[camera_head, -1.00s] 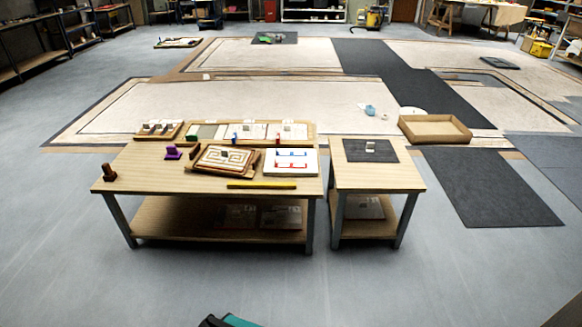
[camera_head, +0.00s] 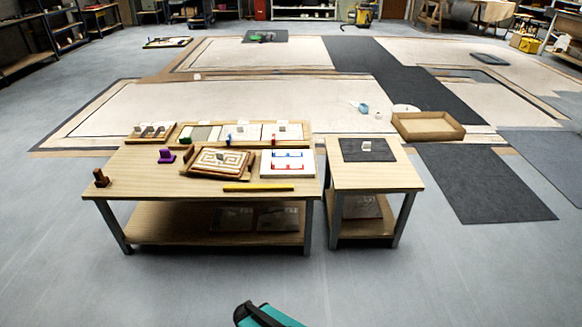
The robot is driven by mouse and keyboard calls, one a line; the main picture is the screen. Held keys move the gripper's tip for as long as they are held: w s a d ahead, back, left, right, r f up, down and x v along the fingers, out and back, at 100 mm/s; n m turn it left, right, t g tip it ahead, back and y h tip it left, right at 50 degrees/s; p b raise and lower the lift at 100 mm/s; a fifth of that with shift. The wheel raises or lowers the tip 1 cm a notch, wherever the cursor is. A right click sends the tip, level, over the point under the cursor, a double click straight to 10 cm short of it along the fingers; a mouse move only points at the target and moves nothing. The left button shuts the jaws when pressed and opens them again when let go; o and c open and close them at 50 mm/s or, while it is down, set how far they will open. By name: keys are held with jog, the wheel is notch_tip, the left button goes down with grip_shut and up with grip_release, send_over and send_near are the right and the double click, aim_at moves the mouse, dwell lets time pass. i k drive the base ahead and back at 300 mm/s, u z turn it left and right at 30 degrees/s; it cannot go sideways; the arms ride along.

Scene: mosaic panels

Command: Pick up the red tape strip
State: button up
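A white panel (camera_head: 270,170) lies at the right end of the large wooden table (camera_head: 160,187). Thin red and blue marks show on the panel. A red line near its lower part looks like the red tape strip (camera_head: 288,169), but it is too small to tell whether it is a loose strip or a printed line.
A yellow bar (camera_head: 258,188) lies along the table's front edge. A maze board (camera_head: 220,161) sits left of the panel. A smaller table (camera_head: 375,178) stands to the right, with a narrow gap between. A teal and black shape (camera_head: 265,315) shows at the bottom. The floor in front is clear.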

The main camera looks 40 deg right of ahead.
aim_at(274, 166)
jog(key=u, duration=0.1)
jog(key=i, duration=1.05)
jog(key=u, duration=0.4)
